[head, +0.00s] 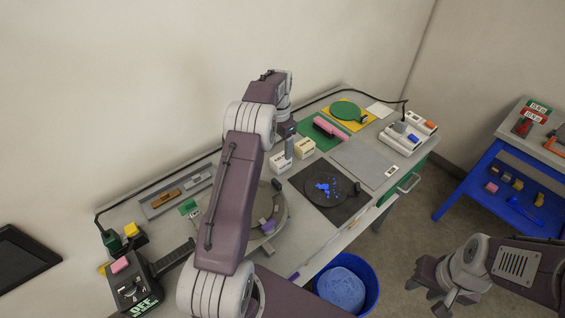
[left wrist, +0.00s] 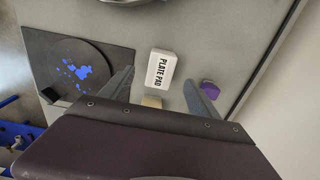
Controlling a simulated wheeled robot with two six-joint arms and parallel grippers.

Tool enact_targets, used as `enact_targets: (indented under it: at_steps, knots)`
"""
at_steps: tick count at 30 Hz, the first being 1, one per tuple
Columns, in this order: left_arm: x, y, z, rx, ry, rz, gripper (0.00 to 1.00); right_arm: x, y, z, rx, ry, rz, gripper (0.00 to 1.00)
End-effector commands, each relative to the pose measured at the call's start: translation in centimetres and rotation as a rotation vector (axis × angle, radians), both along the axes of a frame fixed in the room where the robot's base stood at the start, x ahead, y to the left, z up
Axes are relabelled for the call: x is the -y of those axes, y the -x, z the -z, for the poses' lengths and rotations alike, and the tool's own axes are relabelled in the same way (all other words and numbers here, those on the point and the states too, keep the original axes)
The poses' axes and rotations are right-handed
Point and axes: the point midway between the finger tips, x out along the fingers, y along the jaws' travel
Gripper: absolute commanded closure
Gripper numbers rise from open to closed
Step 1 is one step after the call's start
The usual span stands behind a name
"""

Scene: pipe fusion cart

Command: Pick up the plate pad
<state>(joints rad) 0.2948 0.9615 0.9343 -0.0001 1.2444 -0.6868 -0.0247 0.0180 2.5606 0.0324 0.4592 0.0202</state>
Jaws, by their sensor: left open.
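The plate pad (left wrist: 161,69) is a small white block with black "PLATE PAD" lettering, lying on the grey cart top in the left wrist view. My left gripper (left wrist: 159,76) is open, with one finger on each side of the pad and nothing held. In the head view the pad appears to be the left one of two small pale labelled blocks (head: 280,162). My left gripper (head: 288,146) is over these blocks, partly hidden by its own arm. My right gripper (head: 430,290) hangs off the cart at lower right, its fingers apart and empty.
A tan block (left wrist: 152,101) sits close by the pad, and a purple hexagonal piece (left wrist: 209,89) lies beyond the right finger. A dark disc with blue flakes (head: 328,188) lies on a black mat. A blue bin (head: 372,270) stands in front.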

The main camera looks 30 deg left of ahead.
Motion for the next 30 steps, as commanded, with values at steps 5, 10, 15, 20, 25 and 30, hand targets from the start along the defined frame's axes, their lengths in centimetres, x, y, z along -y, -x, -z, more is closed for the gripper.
enact_targets:
  at_steps: [5, 10, 15, 20, 25, 30]
  knots:
    - [0.1, 0.1, 2.4, -0.004, 0.002, 0.0, 0.29, 0.0, 0.0, -0.3, 0.0, 0.0, 0.0, 0.64]
    - [0.1, 0.0, 3.2, -0.004, 0.001, 0.0, 0.29, 0.0, 0.0, -0.5, 0.0, 0.0, 0.0, 0.64]
    - [0.1, -0.1, 6.2, -0.006, 0.002, 0.0, 0.29, 0.0, 0.0, -1.4, 0.0, 0.0, 0.0, 0.64]
    - [0.1, -0.1, 7.8, -0.003, 0.001, 0.0, 0.29, 0.0, 0.0, -1.5, 0.0, 0.0, 0.0, 0.64]
    - [0.1, -0.1, 7.9, -0.001, 0.001, 0.0, 0.29, 0.0, 0.0, -1.4, 0.0, 0.0, 0.0, 0.64]
    - [0.1, -0.1, 7.9, -0.001, 0.001, 0.0, 0.71, 0.0, 0.0, -1.4, 0.0, 0.0, 0.0, 0.64]
